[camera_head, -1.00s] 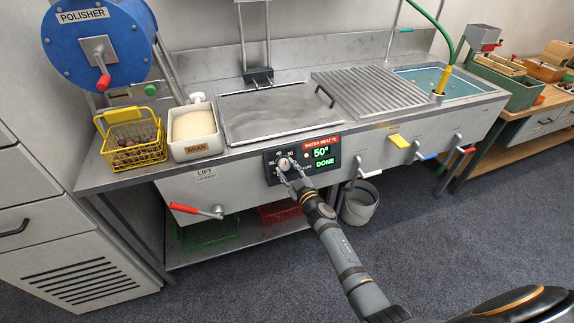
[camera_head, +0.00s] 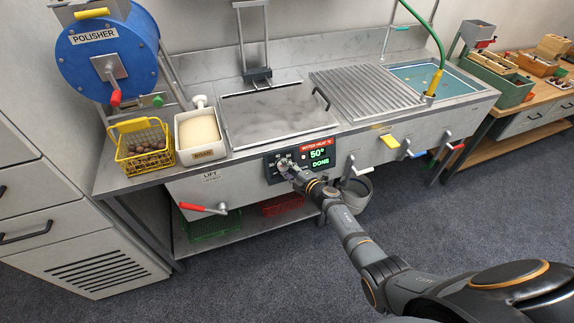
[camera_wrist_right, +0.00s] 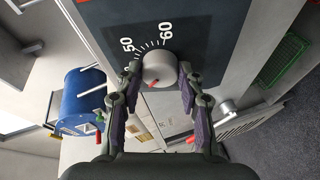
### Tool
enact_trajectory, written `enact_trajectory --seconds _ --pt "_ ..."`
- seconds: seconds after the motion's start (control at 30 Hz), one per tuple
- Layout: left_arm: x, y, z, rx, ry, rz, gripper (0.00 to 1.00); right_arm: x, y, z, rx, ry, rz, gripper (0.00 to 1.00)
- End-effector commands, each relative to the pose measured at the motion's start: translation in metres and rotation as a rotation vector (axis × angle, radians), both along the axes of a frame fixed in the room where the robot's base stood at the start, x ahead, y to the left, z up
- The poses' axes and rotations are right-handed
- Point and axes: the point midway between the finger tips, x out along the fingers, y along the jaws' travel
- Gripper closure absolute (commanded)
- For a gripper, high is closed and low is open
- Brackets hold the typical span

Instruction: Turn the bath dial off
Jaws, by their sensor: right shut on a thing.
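The bath dial (camera_wrist_right: 159,68) is a round pale knob with a red pointer mark, on a dark panel with a printed scale. In the wrist view, the mark sits on the side away from the 50 and 60 labels. My right gripper (camera_wrist_right: 158,82) is shut on the dial, one finger on each side of it. In the head view, my right gripper (camera_head: 287,166) covers much of the dial at the front of the counter. The water heat display (camera_head: 319,157) beside it reads 50° and DONE in green. My left gripper is out of view.
The steaming bath (camera_head: 270,112) lies above the panel. A bran tub (camera_head: 200,138) and a yellow basket of chestnuts (camera_head: 144,147) stand to its left. A red-handled lift lever (camera_head: 203,208) and several coloured levers project from the counter front. A grey bucket (camera_head: 357,196) stands below.

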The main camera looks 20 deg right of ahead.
Motion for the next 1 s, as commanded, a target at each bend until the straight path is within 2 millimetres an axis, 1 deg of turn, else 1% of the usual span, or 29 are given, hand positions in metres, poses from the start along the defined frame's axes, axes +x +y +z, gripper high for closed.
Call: enact_trajectory --seconds 0.03,0.1,0.6,1.0 --pt "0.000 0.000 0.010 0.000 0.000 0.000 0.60 0.000 0.000 0.005 -0.042 0.000 0.014 0.93" --pt "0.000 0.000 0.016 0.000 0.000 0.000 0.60 0.000 0.000 0.005 -0.105 -0.001 0.033 0.93" --pt "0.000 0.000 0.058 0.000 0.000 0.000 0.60 0.001 0.001 0.008 -0.556 -0.017 0.178 0.93" --pt "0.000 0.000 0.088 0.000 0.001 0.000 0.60 0.002 0.003 0.010 -0.917 -0.030 0.295 0.93"
